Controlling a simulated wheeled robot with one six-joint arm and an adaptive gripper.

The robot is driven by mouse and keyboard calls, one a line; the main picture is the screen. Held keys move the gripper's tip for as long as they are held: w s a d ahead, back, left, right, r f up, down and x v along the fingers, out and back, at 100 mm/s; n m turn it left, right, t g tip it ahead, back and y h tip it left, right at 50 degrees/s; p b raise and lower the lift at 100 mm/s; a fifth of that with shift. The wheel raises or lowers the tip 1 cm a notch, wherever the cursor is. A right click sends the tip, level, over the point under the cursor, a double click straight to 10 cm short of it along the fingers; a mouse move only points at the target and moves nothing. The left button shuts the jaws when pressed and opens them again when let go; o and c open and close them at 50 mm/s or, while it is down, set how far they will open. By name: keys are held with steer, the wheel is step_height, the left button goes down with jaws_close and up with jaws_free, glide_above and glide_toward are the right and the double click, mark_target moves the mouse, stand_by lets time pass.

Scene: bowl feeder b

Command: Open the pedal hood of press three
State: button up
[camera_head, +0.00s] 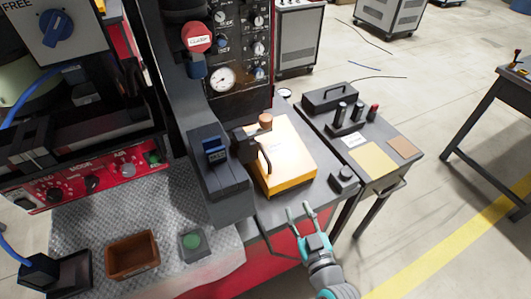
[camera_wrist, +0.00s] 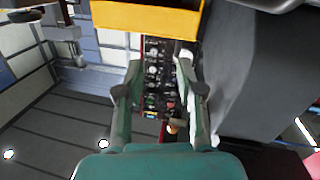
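A yellow box-like cover (camera_head: 290,160) with a dark handle (camera_head: 265,160) and a small label sits on the grey bench in the head view. It looks like the pedal hood and is down; no text I can read names press three. My gripper (camera_head: 300,208) is in front of the cover, at the bench's near edge, apart from it. Its two fingers are spread with nothing between them. In the wrist view a yellow piece, probably the same cover, fills the top (camera_wrist: 145,16), beyond the open fingers (camera_wrist: 161,85). What lies under the cover is hidden.
A dark press column (camera_head: 215,160) stands left of the cover, with gauges behind. A small black button block (camera_head: 343,177) is close to its right. A side table (camera_head: 385,140) holds a black box and several posts. A green button (camera_head: 192,240) and brown tray (camera_head: 132,254) lie left.

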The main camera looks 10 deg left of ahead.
steer(key=n+y, duration=0.2)
glide_toward(268, 159)
steer(key=w, duration=0.1)
steer(key=x, duration=1.1)
steer(key=shift+a, duration=0.4)
jaws_close()
